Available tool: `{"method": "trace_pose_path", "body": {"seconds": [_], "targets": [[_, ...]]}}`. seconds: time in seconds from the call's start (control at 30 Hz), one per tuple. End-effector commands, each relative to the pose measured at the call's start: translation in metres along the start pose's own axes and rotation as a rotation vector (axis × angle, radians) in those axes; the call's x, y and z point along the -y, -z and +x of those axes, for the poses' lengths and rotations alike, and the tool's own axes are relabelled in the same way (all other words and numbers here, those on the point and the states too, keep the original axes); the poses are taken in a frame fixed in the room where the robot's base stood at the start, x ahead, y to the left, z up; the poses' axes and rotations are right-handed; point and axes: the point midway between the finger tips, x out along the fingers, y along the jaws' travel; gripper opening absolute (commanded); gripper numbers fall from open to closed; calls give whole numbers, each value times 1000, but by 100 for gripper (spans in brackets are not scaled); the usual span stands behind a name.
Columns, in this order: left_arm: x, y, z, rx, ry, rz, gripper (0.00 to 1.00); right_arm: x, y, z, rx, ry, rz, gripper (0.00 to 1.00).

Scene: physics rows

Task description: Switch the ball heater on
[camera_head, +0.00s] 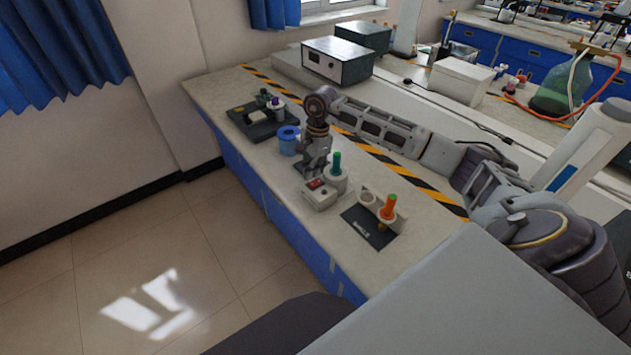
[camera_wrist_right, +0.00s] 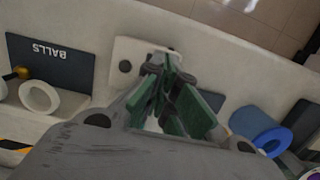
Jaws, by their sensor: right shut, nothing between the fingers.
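The ball heater (camera_head: 319,198) is a small white box with a red switch (camera_head: 315,184) on top. It stands near the front edge of the bench. A white cup with a green upright piece (camera_head: 337,164) is at its back right. My right gripper (camera_head: 317,176) is shut and empty, pointing down just above the switch. I cannot tell whether it touches it. In the right wrist view the closed fingertips (camera_wrist_right: 165,62) are over the white heater body (camera_wrist_right: 125,50), and the switch is hidden behind them. My left gripper is not in view.
A blue ring-shaped holder (camera_head: 288,141) and another dark mat (camera_head: 247,125) with small items are to the left.

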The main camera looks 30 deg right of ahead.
Motion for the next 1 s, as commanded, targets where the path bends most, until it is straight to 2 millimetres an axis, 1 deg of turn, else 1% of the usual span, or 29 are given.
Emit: {"method": "trace_pose_path", "body": {"seconds": [0.7,1.0], "targets": [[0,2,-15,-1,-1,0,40,0,-4,-31,0,0,1,0],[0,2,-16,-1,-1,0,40,0,-5,-35,0,-1,1,0]]}}
